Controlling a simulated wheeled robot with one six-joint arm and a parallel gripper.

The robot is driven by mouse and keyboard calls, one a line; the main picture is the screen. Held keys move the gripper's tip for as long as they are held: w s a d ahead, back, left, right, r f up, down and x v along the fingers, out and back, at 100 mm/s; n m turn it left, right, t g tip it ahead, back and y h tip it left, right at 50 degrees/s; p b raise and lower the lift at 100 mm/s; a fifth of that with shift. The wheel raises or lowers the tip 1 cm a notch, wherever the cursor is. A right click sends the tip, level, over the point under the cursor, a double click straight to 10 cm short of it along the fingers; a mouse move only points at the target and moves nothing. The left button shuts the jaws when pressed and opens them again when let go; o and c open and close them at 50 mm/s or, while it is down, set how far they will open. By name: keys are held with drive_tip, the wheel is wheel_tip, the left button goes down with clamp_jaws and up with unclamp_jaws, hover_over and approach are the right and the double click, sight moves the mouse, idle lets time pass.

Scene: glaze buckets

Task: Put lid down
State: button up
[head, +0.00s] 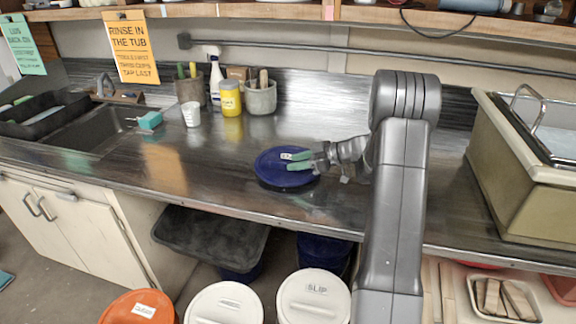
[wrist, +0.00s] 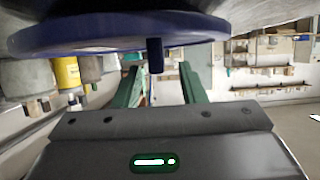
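The lid (head: 270,172) is a round blue disc and appears to lie flat on the metal counter, in front of my gripper. In the wrist view, which looks upside down, the lid (wrist: 80,38) fills the upper left, with a short dark blue knob (wrist: 155,56). My gripper (head: 289,161) reaches over the lid from the right, its green fingers spread. In the wrist view my gripper (wrist: 158,72) shows a finger on each side of the knob, with clear gaps. Whether the knob is fully between the fingertips I cannot tell.
A yellow jar (head: 231,102), a grey tool pot (head: 261,98) and a white cup (head: 191,114) stand at the back. A beige tub (head: 520,185) stands at the right, a sink (head: 75,135) at the left. White-lidded buckets (head: 313,296) stand below. The counter (head: 215,165) left of the lid is clear.

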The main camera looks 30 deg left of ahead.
drive_tip(key=x, duration=0.3)
clamp_jaws()
